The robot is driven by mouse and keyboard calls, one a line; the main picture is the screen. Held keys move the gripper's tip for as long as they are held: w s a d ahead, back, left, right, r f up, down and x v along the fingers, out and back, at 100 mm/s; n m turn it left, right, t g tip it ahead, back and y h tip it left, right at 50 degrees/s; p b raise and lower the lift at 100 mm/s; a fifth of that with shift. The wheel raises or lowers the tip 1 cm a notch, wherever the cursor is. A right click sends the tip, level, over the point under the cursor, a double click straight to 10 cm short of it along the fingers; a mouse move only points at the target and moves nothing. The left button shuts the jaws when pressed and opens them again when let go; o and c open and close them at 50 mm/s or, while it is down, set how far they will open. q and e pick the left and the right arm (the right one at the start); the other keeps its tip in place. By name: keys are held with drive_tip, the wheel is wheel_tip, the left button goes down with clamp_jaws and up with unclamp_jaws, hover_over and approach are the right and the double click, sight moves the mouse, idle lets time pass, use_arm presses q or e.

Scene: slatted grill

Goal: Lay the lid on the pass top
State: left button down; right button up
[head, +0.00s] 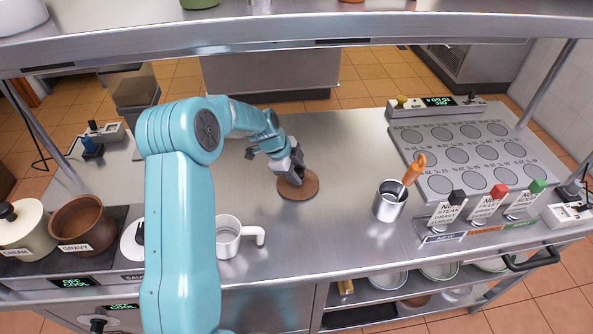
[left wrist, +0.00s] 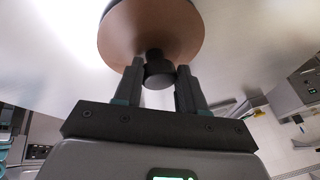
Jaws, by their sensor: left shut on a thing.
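The brown round lid (head: 298,186) is at the middle of the steel pass top (head: 335,150) in the head view. In the left wrist view the lid (left wrist: 140,35) shows its brown disc with a dark knob. My left gripper (head: 290,173) is shut on the lid's knob, which lies between its fingers (left wrist: 160,75). The lid looks flat and at or very near the pass top; I cannot tell whether it touches. My right gripper is not in view.
A white handled cup (head: 228,238) stands in front of the lid. A metal canister (head: 388,205) with an orange-handled tool stands to the right. A brown gravy pot (head: 82,222) and a cream pot (head: 25,228) stand at left. Steel around the lid is clear.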

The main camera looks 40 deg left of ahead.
use_arm(q)
drive_tip(key=c, duration=0.9)
unclamp_jaws()
drive_tip(key=shift+f, duration=0.1)
drive_tip(key=shift+c, duration=0.2)
drive_tip(key=o, duration=0.3)
drive_tip(key=shift+w+a, duration=0.1)
drive_tip(key=shift+r, duration=0.35)
drive_tip(key=b+v, duration=0.2)
drive_tip(key=v, duration=0.9)
drive_tip(key=shift+s+r, duration=0.25)
drive_tip(key=shift+s, duration=0.05)
drive_tip(key=shift+w+a, duration=0.1)
